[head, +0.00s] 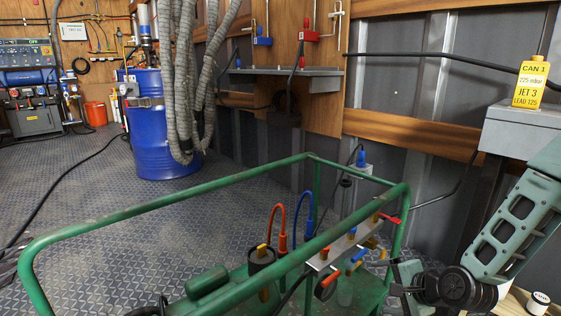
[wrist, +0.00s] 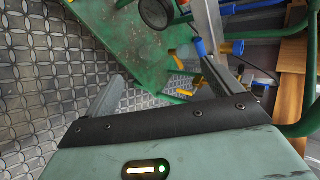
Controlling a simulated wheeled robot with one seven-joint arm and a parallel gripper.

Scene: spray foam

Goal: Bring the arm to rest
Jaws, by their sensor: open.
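My arm reaches in from the right in the head view, with my gripper (head: 396,278) low beside the right end of the green cart (head: 130,219). In the wrist view my gripper (wrist: 168,84) has its two fingers spread wide apart, with nothing held between them. Beyond the fingers lie the cart's green deck (wrist: 112,36), a round gauge (wrist: 156,12) and blue and yellow fittings. In the head view the fingertips are small and partly lost against the cart's fittings. I cannot tell whether they touch anything.
The cart carries a valve manifold (head: 345,246), a red hose (head: 276,217) and a blue hose (head: 311,212). A blue drum (head: 160,128) stands behind. Open floor (head: 75,205) lies left.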

